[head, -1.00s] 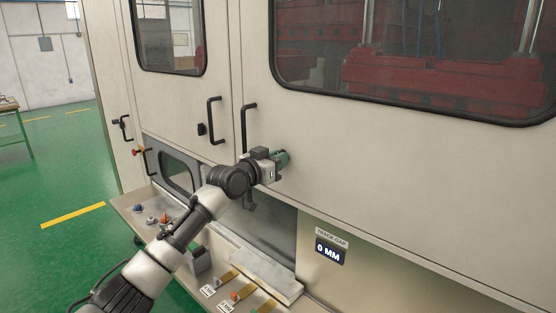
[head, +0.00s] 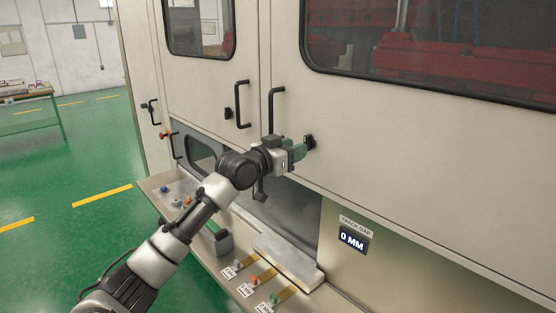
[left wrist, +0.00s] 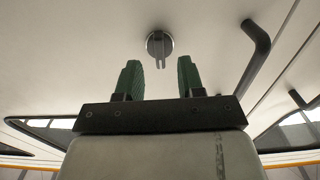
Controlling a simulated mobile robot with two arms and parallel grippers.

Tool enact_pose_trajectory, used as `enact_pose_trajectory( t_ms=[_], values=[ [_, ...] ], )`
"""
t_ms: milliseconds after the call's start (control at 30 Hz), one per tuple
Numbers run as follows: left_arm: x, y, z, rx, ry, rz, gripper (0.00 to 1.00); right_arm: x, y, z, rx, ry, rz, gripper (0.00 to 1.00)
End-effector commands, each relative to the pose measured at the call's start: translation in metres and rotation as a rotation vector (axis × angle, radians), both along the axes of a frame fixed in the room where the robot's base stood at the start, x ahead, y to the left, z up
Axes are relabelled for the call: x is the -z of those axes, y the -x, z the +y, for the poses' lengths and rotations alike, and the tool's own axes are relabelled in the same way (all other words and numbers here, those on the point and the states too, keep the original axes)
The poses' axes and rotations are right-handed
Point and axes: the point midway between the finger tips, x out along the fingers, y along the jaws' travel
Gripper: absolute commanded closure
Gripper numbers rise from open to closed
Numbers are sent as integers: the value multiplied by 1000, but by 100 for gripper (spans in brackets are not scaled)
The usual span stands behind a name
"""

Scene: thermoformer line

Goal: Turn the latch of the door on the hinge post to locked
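A black latch (head: 310,141) sits on the large right-hand door panel, right of that panel's black bar handle (head: 275,110). In the left wrist view the latch (left wrist: 159,46) is a round disc with a narrow bar pointing down in the picture. My left gripper (head: 301,148) has green fingers just short of the latch in the head view. In the left wrist view the gripper (left wrist: 159,78) is open and empty, with the latch beyond the gap between its fingers. Which door is on the hinge post I cannot tell. My right gripper is not in view.
The left door has a bar handle (head: 242,104) and a small dark latch (head: 228,113). Below is a ledge with labelled knobs (head: 254,280) and a grey box (head: 218,241). A "0 MM" display (head: 351,239) is lower right.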

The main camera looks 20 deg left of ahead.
Motion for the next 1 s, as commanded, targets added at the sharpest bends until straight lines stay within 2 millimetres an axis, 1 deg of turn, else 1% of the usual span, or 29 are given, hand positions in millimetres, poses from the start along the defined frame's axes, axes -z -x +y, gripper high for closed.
enact_pose_trajectory(
  t_ms=[33, 200, 300, 400, 900, 967, 1000],
  values=[
    [5, 11, 4, 0, -5, -1, 62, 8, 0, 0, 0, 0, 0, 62],
    [5, 39, 17, -1, -4, 1, 62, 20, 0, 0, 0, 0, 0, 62],
    [3, 50, 22, 0, -2, 0, 62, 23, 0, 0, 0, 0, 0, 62],
    [2, 56, 24, 0, 0, 1, 62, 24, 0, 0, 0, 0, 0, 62],
    [1, 58, 25, 0, 0, 2, 62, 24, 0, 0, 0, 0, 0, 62],
    [5, 58, 23, 1, -3, 9, 62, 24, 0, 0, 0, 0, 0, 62],
    [11, 59, 20, 4, -8, 19, 62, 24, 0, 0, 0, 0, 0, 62]
  ],
)
